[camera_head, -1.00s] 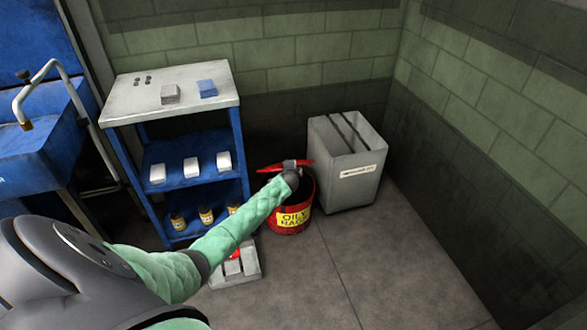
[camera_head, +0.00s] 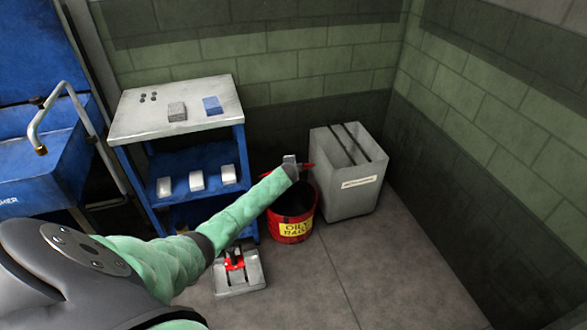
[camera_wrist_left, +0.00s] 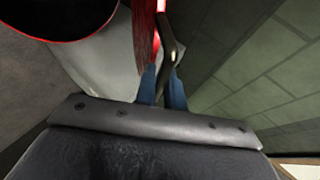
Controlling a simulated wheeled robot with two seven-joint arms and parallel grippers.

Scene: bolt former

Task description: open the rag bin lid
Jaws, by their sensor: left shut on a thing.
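The red rag bin (camera_head: 290,231) with a yellow "OILY RAGS" label stands on the floor, its dark mouth showing. Its red lid (camera_head: 309,165) is raised and mostly hidden behind my left gripper (camera_head: 290,164) in the head view. In the left wrist view the lid (camera_wrist_left: 146,38) shows nearly edge-on, with the bin's dark mouth (camera_wrist_left: 60,12) at upper left. There my left gripper (camera_wrist_left: 162,82) has its blue fingers closed on a dark bar (camera_wrist_left: 171,45) beside the lid. My right gripper is not in view.
A blue shelf cart (camera_head: 181,180) stands to the left. A grey pedal-like block with red parts (camera_head: 239,272) is on the floor in front. Floor to the right is clear.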

